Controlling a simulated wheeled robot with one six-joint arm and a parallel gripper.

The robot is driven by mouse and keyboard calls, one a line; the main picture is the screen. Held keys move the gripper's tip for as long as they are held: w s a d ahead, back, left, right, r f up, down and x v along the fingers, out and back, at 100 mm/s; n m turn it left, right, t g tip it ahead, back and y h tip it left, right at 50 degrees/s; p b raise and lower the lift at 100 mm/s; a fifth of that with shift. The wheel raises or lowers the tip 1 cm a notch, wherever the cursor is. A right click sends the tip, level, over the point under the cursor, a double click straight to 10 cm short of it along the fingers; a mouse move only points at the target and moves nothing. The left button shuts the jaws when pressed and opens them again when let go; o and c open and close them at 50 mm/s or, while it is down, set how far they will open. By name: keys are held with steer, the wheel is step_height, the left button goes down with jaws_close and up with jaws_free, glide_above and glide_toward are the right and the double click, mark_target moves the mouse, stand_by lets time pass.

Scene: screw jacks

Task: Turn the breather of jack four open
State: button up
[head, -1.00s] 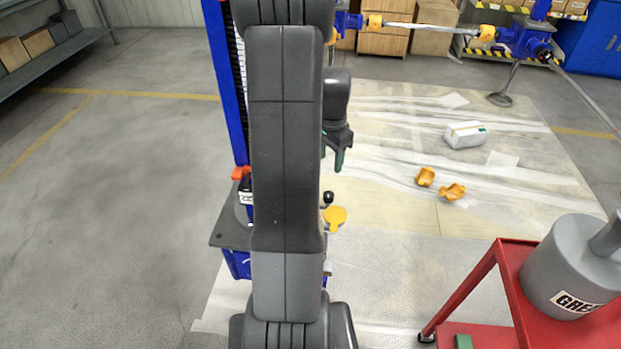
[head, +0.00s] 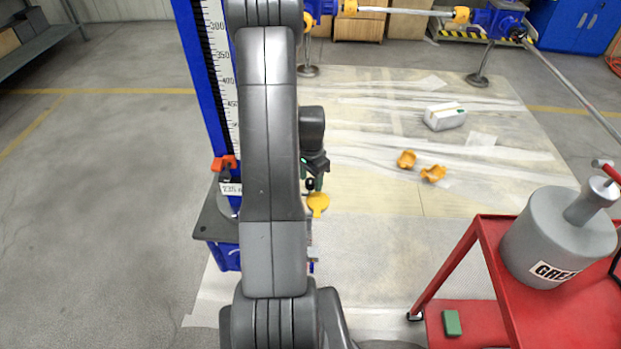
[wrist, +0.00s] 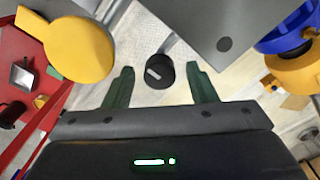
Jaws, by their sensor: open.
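A small round black knob (wrist: 158,74) with a short slanted white mark on top, apparently the breather, sits on a thin stem beside a grey plate (wrist: 215,22). In the head view the knob (head: 310,184) is partly hidden by my gripper. My gripper (wrist: 160,70) is open, its two green fingers on either side of the knob with a gap each side; I see no contact. In the head view my gripper (head: 315,180) is just above the knob. The jack's blue column (head: 205,90) with a scale stands left of my arm. No jack number is readable.
A yellow disc (wrist: 78,50) is close to the left finger; the head view shows it too (head: 318,204). A red cart (head: 485,270) with a grey grease can (head: 560,237) stands at right. Orange pieces (head: 433,173) and a white box (head: 445,116) lie on the sheeted floor.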

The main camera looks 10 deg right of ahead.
steer(key=c, duration=1)
